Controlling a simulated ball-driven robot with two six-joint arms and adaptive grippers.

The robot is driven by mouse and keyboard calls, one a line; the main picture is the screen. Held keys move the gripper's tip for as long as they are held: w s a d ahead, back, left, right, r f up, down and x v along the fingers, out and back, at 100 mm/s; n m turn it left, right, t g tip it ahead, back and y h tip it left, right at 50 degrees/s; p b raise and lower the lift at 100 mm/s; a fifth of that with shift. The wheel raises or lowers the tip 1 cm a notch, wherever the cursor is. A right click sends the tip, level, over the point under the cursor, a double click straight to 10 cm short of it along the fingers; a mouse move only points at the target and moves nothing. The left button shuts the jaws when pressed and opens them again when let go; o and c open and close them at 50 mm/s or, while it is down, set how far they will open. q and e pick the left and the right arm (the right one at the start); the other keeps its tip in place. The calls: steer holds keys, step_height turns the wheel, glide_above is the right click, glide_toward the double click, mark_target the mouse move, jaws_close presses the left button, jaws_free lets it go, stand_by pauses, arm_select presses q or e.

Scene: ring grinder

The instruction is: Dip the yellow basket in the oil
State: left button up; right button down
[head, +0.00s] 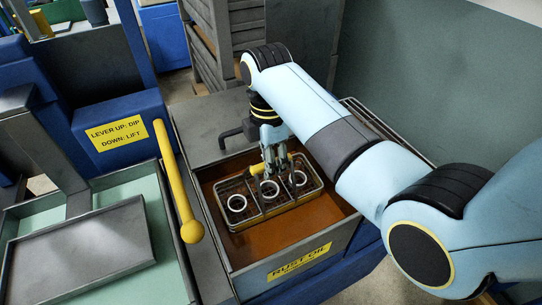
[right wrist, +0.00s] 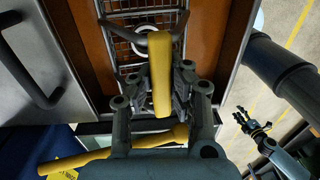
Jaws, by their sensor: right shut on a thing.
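The wire basket (head: 262,217) sits inside the rust oil tank (head: 222,258), holding three pale rings. Brown oil (head: 300,222) shows around it; I cannot tell how deep the basket sits. My right gripper (head: 271,162) is above the basket, shut on its yellow handle (head: 257,169). In the right wrist view the yellow handle (right wrist: 162,75) lies between the fingers. The yellow lever (head: 177,180) stands left of the tank, its round knob toward me; it also shows in the right wrist view (right wrist: 110,150). My left gripper (right wrist: 252,124) shows small in the right wrist view, fingers apart and empty.
A sign (head: 117,134) reads "LEVER UP: DIP, DOWN: LIFT". A grey lid with a dark handle (head: 231,133) is behind the tank. A pale green tray with a grey plate (head: 85,250) is at the left. Grey stacked crates (head: 225,40) stand behind.

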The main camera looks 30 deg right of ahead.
mark_target(271, 194)
steer(key=shift+f+b, duration=1.85)
steer(key=shift+f, duration=2.1)
stand_by(2.4)
